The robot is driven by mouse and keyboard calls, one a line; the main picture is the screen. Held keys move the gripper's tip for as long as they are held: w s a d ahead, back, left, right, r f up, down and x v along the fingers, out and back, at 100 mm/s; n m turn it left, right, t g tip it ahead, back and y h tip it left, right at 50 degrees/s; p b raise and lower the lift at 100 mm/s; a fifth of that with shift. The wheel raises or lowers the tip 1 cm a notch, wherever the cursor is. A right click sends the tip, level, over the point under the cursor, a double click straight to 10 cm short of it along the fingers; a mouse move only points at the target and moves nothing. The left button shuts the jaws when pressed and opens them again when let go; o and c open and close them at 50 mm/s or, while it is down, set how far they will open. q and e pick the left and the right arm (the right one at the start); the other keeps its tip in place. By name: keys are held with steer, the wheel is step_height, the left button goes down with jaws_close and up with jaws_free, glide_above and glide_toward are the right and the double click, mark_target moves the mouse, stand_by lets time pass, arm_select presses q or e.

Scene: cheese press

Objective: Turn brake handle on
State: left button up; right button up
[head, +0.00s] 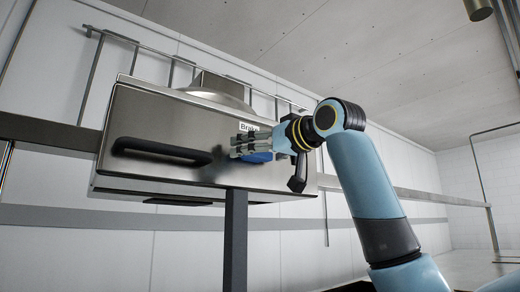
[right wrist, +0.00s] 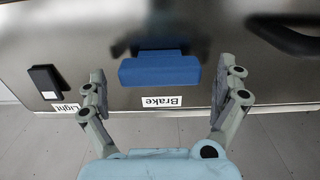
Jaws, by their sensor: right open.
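The blue brake handle (right wrist: 160,71) lies level on the front of a steel hood, beside a white "Brake" label (right wrist: 162,102) that appears upside down in the right wrist view. In the head view the handle (head: 258,157) is partly hidden by my right gripper. My right gripper (head: 236,146) is open at the hood front. In the right wrist view its two fingers (right wrist: 162,78) stand apart on either side of the handle, with gaps between them and its ends. Whether they reach its depth, I cannot tell. My left gripper is out of view.
The steel hood (head: 180,118) has a long black bar handle (head: 165,150) left of the brake. A black switch (right wrist: 46,83) labelled "Light" is beside the brake. A dark post (head: 235,240) stands below the hood. Rails run along the wall.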

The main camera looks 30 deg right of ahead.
steer(key=shift+c, duration=0.4)
steer(key=c, duration=1.1)
steer(key=shift+o, duration=0.2)
steer(key=n+p, duration=0.3)
steer(key=shift+a+r, duration=0.1)
steer(key=shift+r, duration=0.05)
steer(key=n+p, duration=0.5)
steer(key=shift+a+n, duration=0.1)
steer(key=shift+n, duration=0.3)
steer(key=n+p, duration=0.1)
steer(key=n, duration=0.1)
steer(key=n+p, duration=0.2)
steer(key=shift+f+n, duration=0.2)
steer(key=shift+n, duration=0.1)
steer(key=shift+a+f+n+p, duration=0.15)
steer(key=shift+n+p, duration=0.45)
steer(key=shift+n, duration=0.5)
steer(key=shift+d+f+n+p, duration=0.1)
steer(key=shift+n+p, duration=0.45)
steer(key=shift+n, duration=0.55)
